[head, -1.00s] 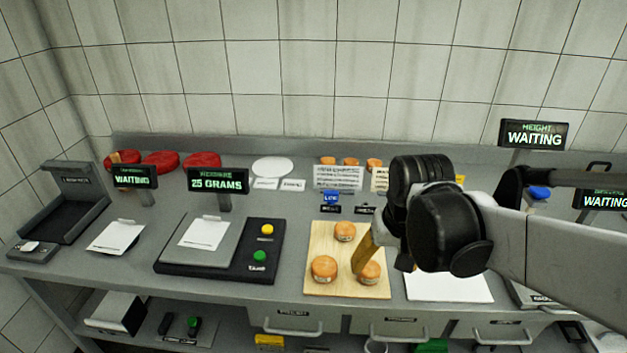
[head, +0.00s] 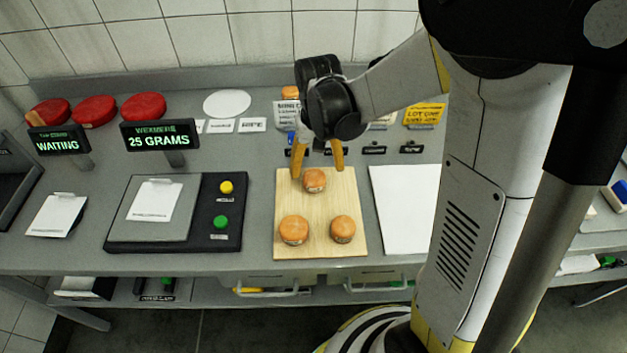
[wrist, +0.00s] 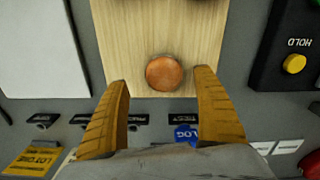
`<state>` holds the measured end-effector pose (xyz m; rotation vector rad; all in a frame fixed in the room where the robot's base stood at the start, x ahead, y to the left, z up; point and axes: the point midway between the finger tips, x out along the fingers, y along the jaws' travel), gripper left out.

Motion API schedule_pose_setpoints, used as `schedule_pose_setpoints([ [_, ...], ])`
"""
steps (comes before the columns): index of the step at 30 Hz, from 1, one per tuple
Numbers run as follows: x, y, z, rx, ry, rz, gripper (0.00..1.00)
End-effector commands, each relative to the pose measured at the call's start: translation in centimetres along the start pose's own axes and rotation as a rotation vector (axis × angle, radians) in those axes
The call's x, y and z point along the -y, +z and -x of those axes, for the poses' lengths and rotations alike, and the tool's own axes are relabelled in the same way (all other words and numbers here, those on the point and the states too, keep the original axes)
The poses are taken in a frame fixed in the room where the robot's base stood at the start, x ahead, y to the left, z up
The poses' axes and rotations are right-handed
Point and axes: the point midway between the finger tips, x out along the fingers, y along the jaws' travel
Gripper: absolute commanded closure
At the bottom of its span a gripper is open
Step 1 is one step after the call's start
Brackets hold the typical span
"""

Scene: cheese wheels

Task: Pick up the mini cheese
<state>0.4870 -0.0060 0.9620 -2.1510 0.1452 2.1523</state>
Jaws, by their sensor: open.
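Three small orange mini cheeses sit on a light wooden board (head: 345,200). One is at the back (head: 314,181), one at the front left (head: 294,230) and one at the front right (head: 342,229). My gripper (head: 318,170) is open and empty, its two yellow-brown fingers pointing down at the back of the board, near the back cheese. In the wrist view a single cheese (wrist: 164,73) lies just beyond the fingertips of my gripper (wrist: 160,85), roughly midway between them. The fingers do not touch it in that view.
A black scale (head: 158,212) with yellow and green buttons stands left of the board, its display (head: 160,137) reading 25 grams. A white sheet (head: 405,210) lies to the right. Red cheese wheels (head: 143,107) and a white disc stand behind.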

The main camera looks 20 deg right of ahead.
Motion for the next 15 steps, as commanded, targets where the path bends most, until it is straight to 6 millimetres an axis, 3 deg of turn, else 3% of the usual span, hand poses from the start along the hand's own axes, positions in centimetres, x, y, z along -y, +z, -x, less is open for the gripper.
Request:
schedule_pose_setpoints([
  [9,0.6,0.1,-4.7,0.0,0.0,0.0,0.21],
  [15,0.6,0.1,-4.8,0.0,0.0,0.0,0.21],
])
